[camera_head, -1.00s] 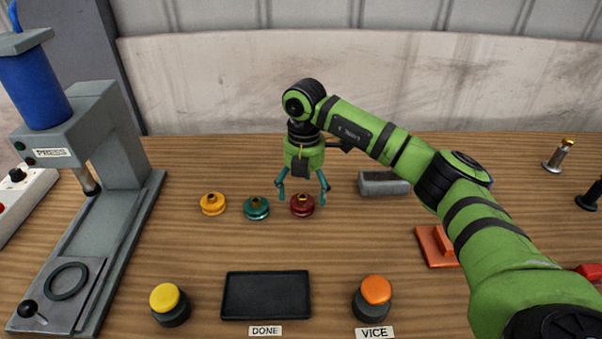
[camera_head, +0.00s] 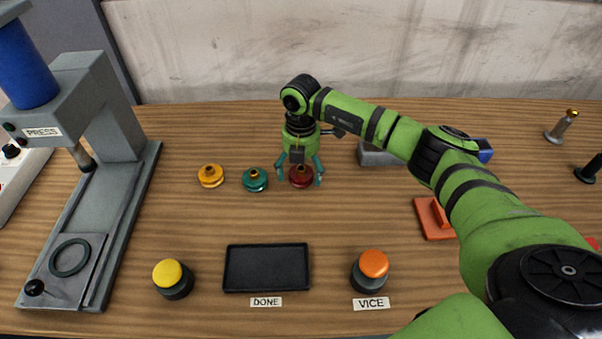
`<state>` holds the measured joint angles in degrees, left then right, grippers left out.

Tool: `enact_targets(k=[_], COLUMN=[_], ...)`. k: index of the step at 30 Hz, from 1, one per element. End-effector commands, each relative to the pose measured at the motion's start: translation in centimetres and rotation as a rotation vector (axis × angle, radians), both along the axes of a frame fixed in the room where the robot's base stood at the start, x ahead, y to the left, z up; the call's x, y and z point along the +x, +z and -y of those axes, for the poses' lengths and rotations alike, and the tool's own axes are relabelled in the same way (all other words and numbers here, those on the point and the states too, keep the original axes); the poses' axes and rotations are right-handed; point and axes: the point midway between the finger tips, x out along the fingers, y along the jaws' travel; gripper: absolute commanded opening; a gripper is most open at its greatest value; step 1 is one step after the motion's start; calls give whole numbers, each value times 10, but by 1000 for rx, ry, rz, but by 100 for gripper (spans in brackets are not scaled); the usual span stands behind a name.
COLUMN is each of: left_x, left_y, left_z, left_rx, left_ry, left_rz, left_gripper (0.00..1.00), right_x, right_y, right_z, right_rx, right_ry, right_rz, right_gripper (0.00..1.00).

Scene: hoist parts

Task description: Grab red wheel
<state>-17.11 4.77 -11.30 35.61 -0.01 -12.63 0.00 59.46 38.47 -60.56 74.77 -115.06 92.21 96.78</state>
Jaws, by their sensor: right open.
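The red wheel (camera_head: 301,177) sits on the wooden table, at the right end of a row with a teal wheel (camera_head: 255,180) and a yellow wheel (camera_head: 210,176). My right gripper (camera_head: 300,181) points down over the red wheel. Its fingers are open, one on the left and one on the right of the wheel. I cannot tell whether they touch it. The upper part of the wheel is partly hidden by the gripper. My left gripper is not in view.
A grey press (camera_head: 100,130) stands at the left. The black DONE tray (camera_head: 267,288) lies in front, between a yellow button (camera_head: 168,273) and an orange VICE button (camera_head: 374,264). A grey block (camera_head: 377,156) and an orange part (camera_head: 433,222) lie to the right. Mid-table in front of the wheels is clear.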

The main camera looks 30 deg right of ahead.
Motion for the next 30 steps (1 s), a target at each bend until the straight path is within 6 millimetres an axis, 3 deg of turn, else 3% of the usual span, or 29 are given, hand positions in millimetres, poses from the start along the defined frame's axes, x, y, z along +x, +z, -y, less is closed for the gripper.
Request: enact_targets(k=[2, 9, 22, 30], left_x=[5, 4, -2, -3], left_y=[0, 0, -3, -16], left_z=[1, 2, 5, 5], left_rx=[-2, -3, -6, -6], left_ry=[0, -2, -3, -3], left_rz=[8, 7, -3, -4], left_gripper=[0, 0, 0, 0], right_x=[0, 0, 1, -2], right_y=[0, 0, 7, 44], right_z=[0, 0, 0, -1], right_rx=[0, 1, 2, 1], right_ry=[0, 0, -1, 2], right_rz=[0, 0, 3, 6], right_gripper=[88, 1, 0, 0])
